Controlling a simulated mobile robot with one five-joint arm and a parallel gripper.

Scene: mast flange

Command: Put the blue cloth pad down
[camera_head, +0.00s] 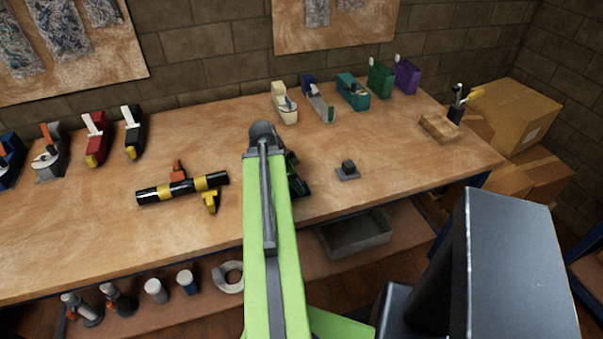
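I cannot make out a blue cloth pad anywhere in the head view. My green arm reaches up over the front of the workbench (400,170). A dark part of my gripper (295,178) shows just right of the arm's far end, over the bench. The arm hides most of the gripper. Its fingertips, and anything between them, cannot be seen.
A black tube with yellow bands (160,193) and clamps lies left of my arm. A small dark block on a plate (347,171) sits to the right. Several coloured holders line the bench's back. A wooden block (438,128) lies far right. The right front is clear.

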